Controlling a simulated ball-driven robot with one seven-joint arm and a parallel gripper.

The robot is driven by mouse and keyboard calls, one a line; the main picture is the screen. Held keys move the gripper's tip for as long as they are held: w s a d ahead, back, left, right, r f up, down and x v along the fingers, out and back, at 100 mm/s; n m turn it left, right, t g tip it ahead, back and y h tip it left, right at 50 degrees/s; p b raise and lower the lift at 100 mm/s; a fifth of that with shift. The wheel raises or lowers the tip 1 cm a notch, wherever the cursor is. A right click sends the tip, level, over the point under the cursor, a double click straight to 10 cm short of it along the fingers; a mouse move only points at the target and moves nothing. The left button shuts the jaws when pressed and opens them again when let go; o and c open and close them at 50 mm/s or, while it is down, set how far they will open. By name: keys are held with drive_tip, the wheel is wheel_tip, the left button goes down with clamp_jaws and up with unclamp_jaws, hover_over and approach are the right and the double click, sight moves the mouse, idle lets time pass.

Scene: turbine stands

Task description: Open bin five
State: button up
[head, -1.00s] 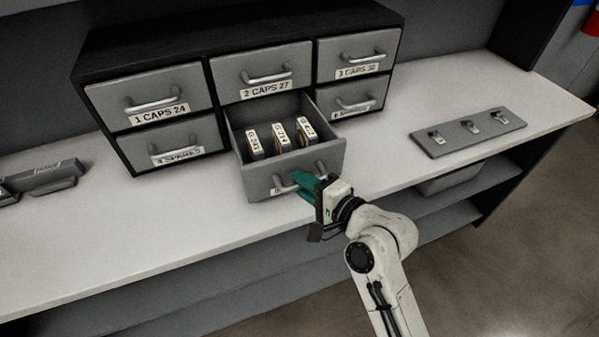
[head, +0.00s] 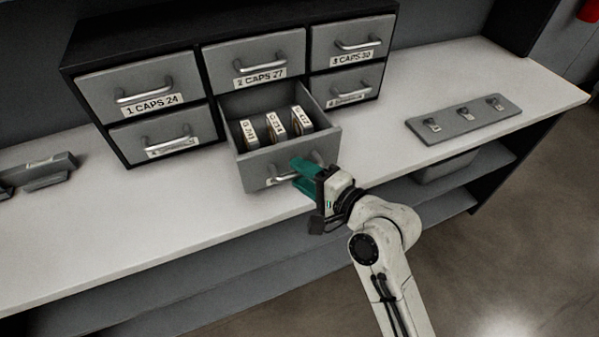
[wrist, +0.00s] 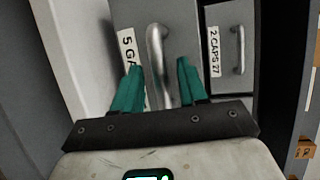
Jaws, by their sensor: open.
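Bin five is the grey lower-middle drawer (head: 258,174) in the head view, pulled well out of the cabinet. Several labelled boxes (head: 274,128) stand inside it. In the wrist view its front (wrist: 186,22) shows a label (wrist: 128,52) starting with 5, partly hidden by a finger, and a metal handle (wrist: 156,42). My gripper (head: 299,173) is open at the drawer front. In the wrist view its teal fingers (wrist: 160,66) lie on either side of the handle; I cannot tell whether they touch it.
The black cabinet (head: 220,23) holds other closed drawers, such as 1 CAPS 24 (head: 108,85) and 2 CAPS 27 (head: 230,58). A grey plate with small fittings (head: 463,119) lies on the right of the white worktop (head: 120,215). Another grey part (head: 40,172) sits at the left.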

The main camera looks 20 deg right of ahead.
drive_tip(key=b+v, duration=0.1)
drive_tip(key=v, duration=0.8)
drive_tip(key=shift+s+b, duration=0.25)
drive_tip(key=shift+b, duration=0.05)
drive_tip(key=shift+d, duration=0.15)
drive_tip(key=s+d+f+n+g+h, duration=0.25)
drive_tip(key=s+f+n+g, duration=0.5)
drive_tip(key=f, duration=0.65)
drive_tip(key=s+d+f+n+g+h, duration=0.2)
drive_tip(key=s+f+n+g, duration=0.1)
drive_tip(key=s, duration=0.3)
drive_tip(key=s+d+f+n+g+h, duration=0.2)
drive_tip(key=s+n+g, duration=0.1)
drive_tip(key=s, duration=0.4)
drive_tip(key=shift+s+f, duration=0.3)
drive_tip(key=shift+f, duration=0.1)
idle(3.6)
